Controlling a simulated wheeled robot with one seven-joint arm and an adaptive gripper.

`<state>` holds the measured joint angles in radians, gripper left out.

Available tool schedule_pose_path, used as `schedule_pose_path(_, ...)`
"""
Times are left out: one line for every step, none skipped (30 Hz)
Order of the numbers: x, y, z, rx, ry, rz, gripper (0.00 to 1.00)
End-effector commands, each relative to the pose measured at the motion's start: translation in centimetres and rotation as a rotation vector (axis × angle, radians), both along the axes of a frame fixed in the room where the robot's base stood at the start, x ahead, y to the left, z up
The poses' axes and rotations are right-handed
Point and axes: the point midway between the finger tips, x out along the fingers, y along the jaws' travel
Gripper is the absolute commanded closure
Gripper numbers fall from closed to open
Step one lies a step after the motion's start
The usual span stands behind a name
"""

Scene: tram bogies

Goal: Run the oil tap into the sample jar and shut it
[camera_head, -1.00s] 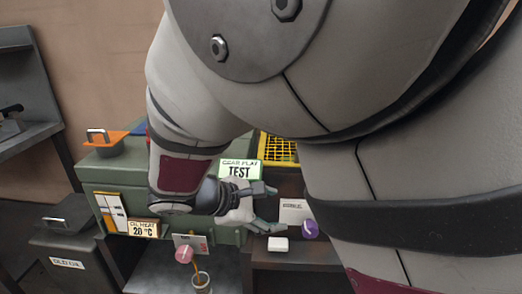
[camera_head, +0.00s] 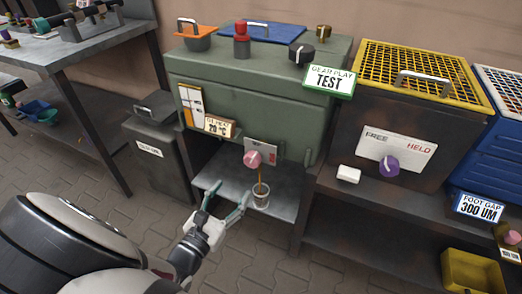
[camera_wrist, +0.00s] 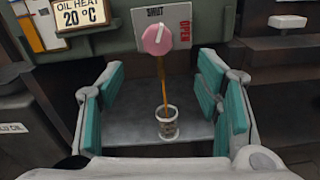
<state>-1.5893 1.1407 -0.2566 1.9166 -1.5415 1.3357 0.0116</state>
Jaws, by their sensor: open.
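The oil tap's pink knob (camera_head: 252,158) sits on a plate marked SHUT and OPEN (camera_wrist: 188,35), on the front of the green cabinet. A thin amber oil stream (camera_wrist: 165,88) runs from below the knob into the sample jar (camera_head: 261,195). The jar stands upright on a grey shelf; in the wrist view the jar (camera_wrist: 168,122) holds dark liquid, its exact level unclear. A white mark on the knob shows, but its exact setting is hard to read. My gripper (camera_head: 222,203) is open and empty, in front of the shelf, its teal fingers spread either side of the jar's line, touching nothing.
A purple knob (camera_head: 389,166) and a white block (camera_head: 348,174) are right. A dark waste-oil bin (camera_head: 160,158) stands left.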

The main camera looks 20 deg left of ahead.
Motion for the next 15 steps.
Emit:
schedule_pose_path(-0.1, 0.2, -0.3, -0.006, -0.005, 0.011, 0.41)
schedule_pose_path(0.0, 0.2, -0.3, -0.008, -0.005, 0.013, 0.41)
schedule_pose_path(0.2, 0.2, -0.3, -0.010, -0.006, 0.014, 0.41)
schedule_pose_path(0.5, 0.2, -0.3, -0.009, -0.006, 0.014, 0.41)
schedule_pose_path(0.8, 0.2, -0.3, -0.009, -0.007, 0.014, 0.41)
schedule_pose_path(1.3, 0.1, -0.3, -0.009, -0.006, 0.013, 0.41)
schedule_pose_path(1.8, 0.1, -0.3, -0.008, -0.006, 0.012, 0.41)
schedule_pose_path(2.3, 0.0, -0.4, -0.007, -0.005, 0.012, 0.41)
schedule_pose_path(3.0, -0.1, -0.4, -0.008, -0.006, 0.010, 0.41)
schedule_pose_path(3.6, -0.1, -0.4, -0.008, -0.006, 0.011, 0.41)
schedule_pose_path(4.2, -0.2, -0.4, -0.008, -0.006, 0.010, 0.41)
schedule_pose_path(5.0, -0.3, -0.4, -0.007, -0.004, 0.010, 0.41)
schedule_pose_path(5.6, -0.3, -0.4, -0.008, -0.006, 0.010, 0.41)
schedule_pose_path(6.2, -0.4, -0.4, -0.007, -0.006, 0.010, 0.41)
schedule_pose_path(7.0, -0.4, -0.4, -0.006, -0.005, 0.010, 0.41)
